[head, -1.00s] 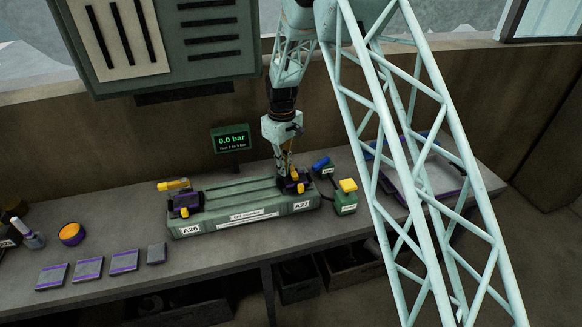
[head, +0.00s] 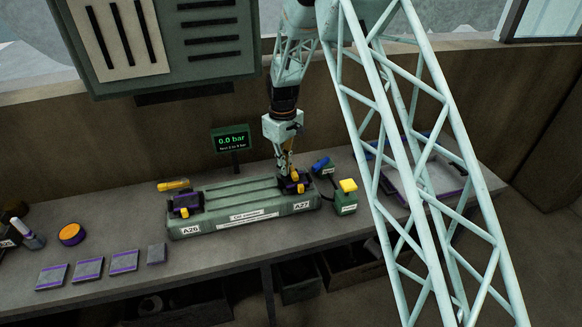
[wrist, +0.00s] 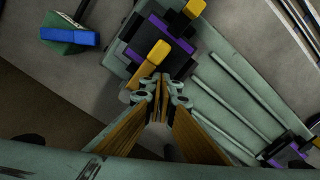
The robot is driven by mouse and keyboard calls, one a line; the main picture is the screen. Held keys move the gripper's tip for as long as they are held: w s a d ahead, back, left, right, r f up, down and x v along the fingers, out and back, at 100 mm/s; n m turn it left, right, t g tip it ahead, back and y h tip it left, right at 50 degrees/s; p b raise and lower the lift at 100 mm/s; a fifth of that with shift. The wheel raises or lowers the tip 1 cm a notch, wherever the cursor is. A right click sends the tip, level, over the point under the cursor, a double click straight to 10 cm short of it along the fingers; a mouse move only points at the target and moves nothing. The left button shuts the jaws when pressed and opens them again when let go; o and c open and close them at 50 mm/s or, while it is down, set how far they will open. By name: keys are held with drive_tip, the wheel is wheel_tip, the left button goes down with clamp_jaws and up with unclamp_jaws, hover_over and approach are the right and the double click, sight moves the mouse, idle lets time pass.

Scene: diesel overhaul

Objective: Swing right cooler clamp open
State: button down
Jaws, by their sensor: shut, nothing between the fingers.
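The oil cooler (head: 240,212) is a long grey-green ribbed block on the bench, with labels A26 at its left end and A27 at its right. The right cooler clamp (head: 298,184) is a dark and purple block with yellow parts on the A27 end. In the wrist view, its yellow lever (wrist: 147,64) slants down toward my gripper (wrist: 157,82). My gripper is shut and empty, its tips close to the lever's lower end; I cannot tell whether they touch. The left clamp (head: 185,204) has a yellow lever (head: 173,185) standing out behind it.
A green box with a yellow button (head: 347,190) and a blue-topped part (head: 321,164) stand right of the cooler. A gauge display (head: 233,140) reads 0.0 bar behind it. Several grey and purple pads (head: 88,268) and an orange-topped round container (head: 71,234) lie at left.

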drive_tip(key=shift+d, duration=1.3)
drive_tip(key=shift+w+d, duration=0.2)
drive_tip(key=shift+d, duration=0.35)
drive_tip(key=shift+w+d, duration=0.1)
drive_tip(key=shift+d, duration=0.1)
idle(0.5)
drive_tip(key=shift+w+d, duration=0.35)
drive_tip(key=shift+d, duration=0.15)
